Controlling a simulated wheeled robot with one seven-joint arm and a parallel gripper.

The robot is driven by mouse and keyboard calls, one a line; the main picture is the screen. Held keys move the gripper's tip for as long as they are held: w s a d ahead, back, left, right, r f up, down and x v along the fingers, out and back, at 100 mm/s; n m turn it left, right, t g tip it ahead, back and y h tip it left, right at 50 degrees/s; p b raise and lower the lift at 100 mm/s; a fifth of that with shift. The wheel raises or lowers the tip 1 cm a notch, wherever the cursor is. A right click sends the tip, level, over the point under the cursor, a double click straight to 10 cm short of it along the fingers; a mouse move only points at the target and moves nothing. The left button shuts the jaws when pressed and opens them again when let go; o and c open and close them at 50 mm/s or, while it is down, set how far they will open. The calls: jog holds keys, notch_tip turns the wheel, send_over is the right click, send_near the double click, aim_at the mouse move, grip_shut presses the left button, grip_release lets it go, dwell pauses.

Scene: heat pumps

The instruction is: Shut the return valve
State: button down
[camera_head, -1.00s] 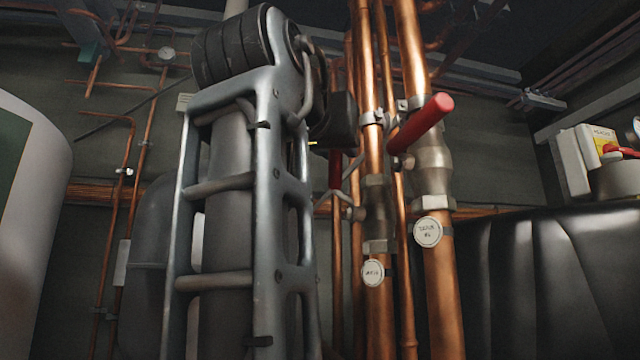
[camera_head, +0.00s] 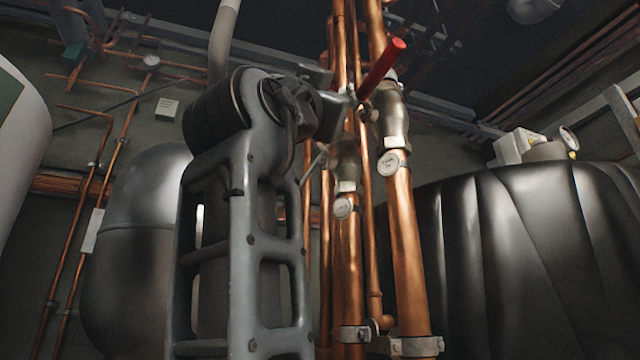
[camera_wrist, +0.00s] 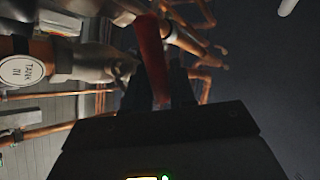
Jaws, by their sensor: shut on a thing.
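Two valves sit side by side on upright copper pipes in the head view, a left valve (camera_head: 346,160) and a right valve (camera_head: 391,125). Each has a round white tag below it, too small to read surely. The right valve's red handle (camera_head: 382,68) points up and to the right, its free end clear. My gripper (camera_head: 332,112) is left of the valves, its fingers mostly hidden. In the wrist view my gripper (camera_wrist: 164,85) is shut on a red valve handle (camera_wrist: 151,55). I cannot tell surely which valve this handle belongs to.
A grey rounded tank (camera_head: 135,255) stands behind my arm at left. A large black ribbed tank (camera_head: 520,265) fills the right. Thin copper pipes (camera_head: 85,230) run along the left wall. A pipe clamp (camera_head: 415,346) is low on the right pipe.

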jog(key=shift+s+f+m+g+h+b, duration=0.15)
jog(key=shift+f+m+h+b, duration=0.15)
jog(key=shift+m+h, duration=0.15)
jog(key=shift+s+f+m+g+h+b, duration=0.15)
jog(key=shift+m+h+b, duration=0.2)
jog(key=shift+h, duration=0.2)
jog(key=shift+w, duration=0.1)
jog(key=c, duration=1.1)
grip_release()
jog(key=shift+r, duration=0.15)
